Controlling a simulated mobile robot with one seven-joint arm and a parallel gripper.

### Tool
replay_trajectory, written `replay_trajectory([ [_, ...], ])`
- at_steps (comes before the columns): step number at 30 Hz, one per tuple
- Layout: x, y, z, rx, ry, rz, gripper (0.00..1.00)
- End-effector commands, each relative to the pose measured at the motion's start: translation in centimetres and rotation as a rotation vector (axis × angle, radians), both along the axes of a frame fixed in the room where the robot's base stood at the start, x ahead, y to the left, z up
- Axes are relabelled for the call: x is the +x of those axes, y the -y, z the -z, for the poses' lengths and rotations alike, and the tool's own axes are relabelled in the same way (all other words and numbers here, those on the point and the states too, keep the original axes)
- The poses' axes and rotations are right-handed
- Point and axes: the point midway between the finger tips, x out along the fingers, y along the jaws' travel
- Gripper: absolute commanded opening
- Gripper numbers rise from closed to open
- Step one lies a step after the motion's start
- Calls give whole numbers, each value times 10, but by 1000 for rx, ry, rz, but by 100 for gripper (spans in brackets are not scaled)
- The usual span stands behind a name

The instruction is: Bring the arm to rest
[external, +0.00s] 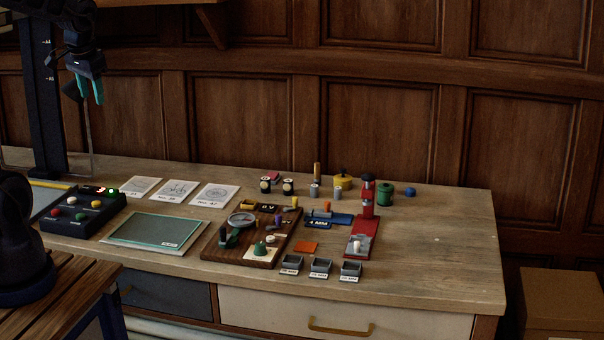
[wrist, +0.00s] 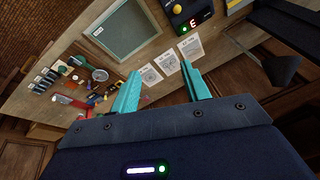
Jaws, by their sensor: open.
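My gripper (external: 90,88) hangs at the upper left of the external view, high above the back left of the wooden workbench (external: 440,240). Its two teal fingers point down and touch nothing. In the wrist view my gripper (wrist: 160,95) shows its fingers spread apart with nothing between them. The bench top (wrist: 118,68) lies well beyond the fingertips there, tilted in the picture.
A button box (external: 82,212), a teal-screened panel (external: 155,231), picture cards (external: 173,190) and a dark wooden board (external: 218,250) with parts stand on the bench. A red press (external: 361,243) and small trays (external: 320,268) are farther right. The bench's right end is clear.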

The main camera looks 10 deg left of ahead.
Motion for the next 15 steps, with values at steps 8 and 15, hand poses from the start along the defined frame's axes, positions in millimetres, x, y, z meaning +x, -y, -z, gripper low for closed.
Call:
replay_trajectory([
  [8, -50, -48, -15, -112, 71, -194, 47],
  [15, -78, -67, -17, -182, 105, -288, 47],
])
